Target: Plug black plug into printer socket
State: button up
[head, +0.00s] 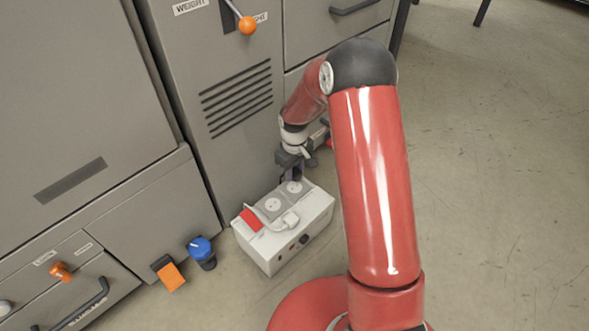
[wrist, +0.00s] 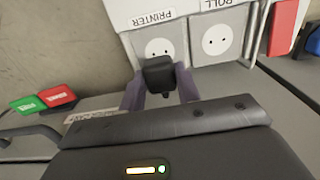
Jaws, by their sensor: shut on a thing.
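The white socket box (head: 305,218) stands on the floor against the grey machine in the head view. Its printer socket (wrist: 153,47), a round face with small holes labelled PRINTER, shows at the top of the wrist view. My gripper (head: 292,170) points down at the far end of the box in the head view. In the wrist view my gripper (wrist: 159,82) is shut on the black plug (wrist: 158,72), a small dark block between its fingers. The plug overlaps the lower edge of the printer socket; I cannot tell whether they touch. Its prongs are hidden.
The roll socket (wrist: 216,41) is beside the printer socket. A white plug (head: 290,219) and a red switch (head: 251,219) are on the box. A blue knob (head: 200,248) and an orange block (head: 170,275) are left of it. Open floor (head: 480,180) lies to the right.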

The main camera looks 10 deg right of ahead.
aim_at(295, 171)
jog(key=shift+f, duration=0.25)
jog(key=shift+f, duration=1)
jog(key=shift+f, duration=0.4)
jog(key=shift+f, duration=0.35)
jog(key=shift+f, duration=0.75)
dwell(1.6)
jog(key=o, duration=1.5)
jog(key=shift+o, duration=0.2)
jog(key=shift+r, duration=0.1)
jog(key=shift+r+p, duration=2.2)
jog(key=shift+r, duration=1.2)
